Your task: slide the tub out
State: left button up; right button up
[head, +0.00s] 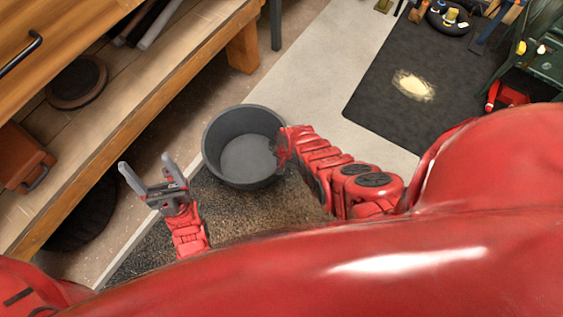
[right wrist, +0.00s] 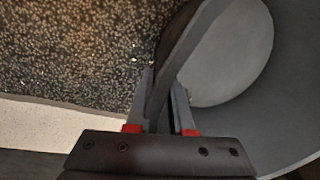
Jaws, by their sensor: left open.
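A wooden shelf unit (head: 120,130) runs along the left, with its leg (head: 243,50) just behind the tub. A black mat (head: 400,60) with a pale spill (head: 413,86) lies at the back right. Pale floor (head: 325,65) between is clear.

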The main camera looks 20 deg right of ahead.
jog(key=o, duration=0.3)
jog(key=shift+o, duration=0.2)
jog(key=r+p, duration=0.1)
jog(key=r, duration=0.1)
jog(key=r+p, duration=0.1)
jog(key=p, duration=0.1)
jog(key=shift+s+d+r, duration=0.1)
jog(key=shift+s+r, duration=0.1)
jog(key=shift+r, duration=0.2)
notch_tip(320, 180, up, 14)
jog(key=s+d+p, duration=0.1)
jog(key=p, duration=0.3)
jog(key=shift+d+f, duration=0.25)
